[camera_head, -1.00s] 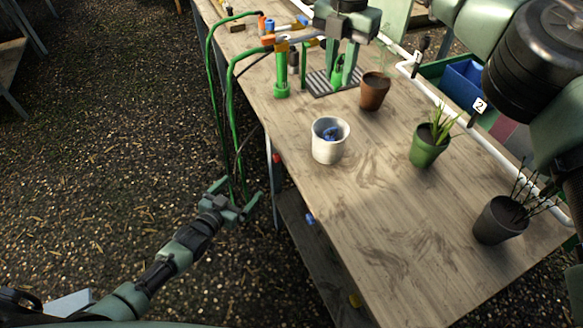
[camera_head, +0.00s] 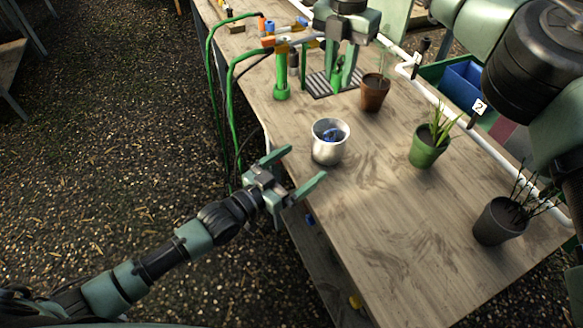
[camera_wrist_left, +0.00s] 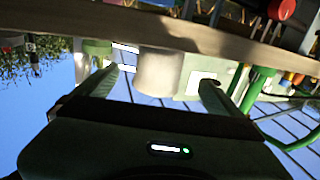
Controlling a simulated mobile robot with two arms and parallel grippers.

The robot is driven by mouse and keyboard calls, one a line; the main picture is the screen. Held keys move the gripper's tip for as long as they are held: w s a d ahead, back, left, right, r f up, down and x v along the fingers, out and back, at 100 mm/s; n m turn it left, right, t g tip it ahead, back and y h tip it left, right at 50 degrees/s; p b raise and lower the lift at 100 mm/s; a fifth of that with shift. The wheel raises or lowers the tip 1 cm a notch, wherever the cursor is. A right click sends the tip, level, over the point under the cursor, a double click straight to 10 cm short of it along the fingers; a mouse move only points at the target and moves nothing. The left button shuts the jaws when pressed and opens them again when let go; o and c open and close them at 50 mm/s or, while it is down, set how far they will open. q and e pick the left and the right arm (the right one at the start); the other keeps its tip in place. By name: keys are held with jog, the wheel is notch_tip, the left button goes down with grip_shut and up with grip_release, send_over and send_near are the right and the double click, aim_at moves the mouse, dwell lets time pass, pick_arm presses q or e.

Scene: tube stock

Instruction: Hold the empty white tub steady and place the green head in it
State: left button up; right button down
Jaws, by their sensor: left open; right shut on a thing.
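The white tub (camera_head: 319,154) stands upright on the table, looking silvery grey in the head view. Something blue (camera_head: 331,134) shows inside it. My left gripper (camera_head: 308,161) is open at the table's left edge, its fingers pointing toward the tub and apart from it. In the left wrist view, which is upside down, the tub (camera_wrist_left: 158,70) appears between the spread fingers. My right gripper (camera_head: 343,64) is beyond the tub, pointing down over a slatted grey rack. It is shut on the green head (camera_head: 337,73), partly hidden by the fingers.
Beyond the tub are a brown pot (camera_head: 374,94) and an upright green fitting (camera_head: 282,90). A green pot (camera_head: 428,151) with a plant and a dark pot (camera_head: 498,222) with thin stems stand to the right. Green hoses (camera_head: 231,85) hang off the left edge. The near tabletop is clear.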

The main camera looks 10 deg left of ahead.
aim_at(318, 151)
pick_arm(q)
jog(key=x, duration=0.9)
jog(key=shift+w+d, duration=0.3)
jog(key=c, duration=1.5)
jog(key=shift+o, duration=0.2)
pick_arm(e)
jog(key=shift+f, duration=5.35)
jog(key=c, duration=1.5)
grip_release()
jog(key=shift+f, duration=0.15)
jog(key=o, duration=0.4)
